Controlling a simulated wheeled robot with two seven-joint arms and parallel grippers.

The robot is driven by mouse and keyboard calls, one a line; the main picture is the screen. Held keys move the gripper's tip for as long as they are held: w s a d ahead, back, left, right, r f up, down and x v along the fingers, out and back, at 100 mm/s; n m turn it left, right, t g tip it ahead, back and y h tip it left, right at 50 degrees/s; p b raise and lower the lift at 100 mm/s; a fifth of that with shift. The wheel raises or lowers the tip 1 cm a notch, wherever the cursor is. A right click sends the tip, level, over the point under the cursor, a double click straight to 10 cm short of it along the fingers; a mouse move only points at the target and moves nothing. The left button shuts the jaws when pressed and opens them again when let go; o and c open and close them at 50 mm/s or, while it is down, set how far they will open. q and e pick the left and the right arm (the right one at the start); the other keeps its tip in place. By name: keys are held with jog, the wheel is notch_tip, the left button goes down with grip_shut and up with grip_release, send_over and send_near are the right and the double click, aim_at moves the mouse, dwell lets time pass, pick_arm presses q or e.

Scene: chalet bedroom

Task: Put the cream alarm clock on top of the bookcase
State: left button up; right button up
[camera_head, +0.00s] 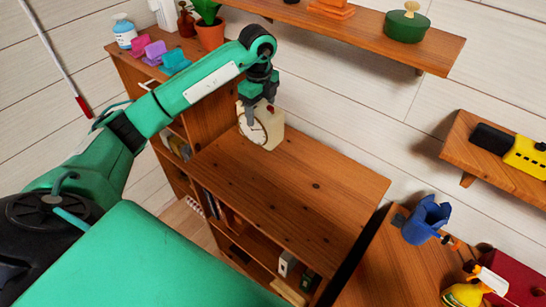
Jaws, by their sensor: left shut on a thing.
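The cream alarm clock (270,127) is at the back left of the bookcase top (290,190), with its round white face turned to the left front. My left gripper (257,108) reaches in from the left and is shut on the clock from above. The clock appears upright and at the height of the bookcase top; I cannot tell whether its base touches the wood. Part of its face is hidden by a gripper finger. My right gripper is not in view.
A taller cabinet at left bears a potted plant (210,33), bottles and coloured items. A wall shelf (400,45) hangs above, holding a green round box (407,24). At right, a lower surface holds a blue cup (426,219). The bookcase top is otherwise clear.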

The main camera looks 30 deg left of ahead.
pick_arm(q)
notch_tip(320, 180, down, 17)
jog(key=p, duration=0.6)
jog(key=shift+f, duration=0.1)
jog(key=o, duration=1.7)
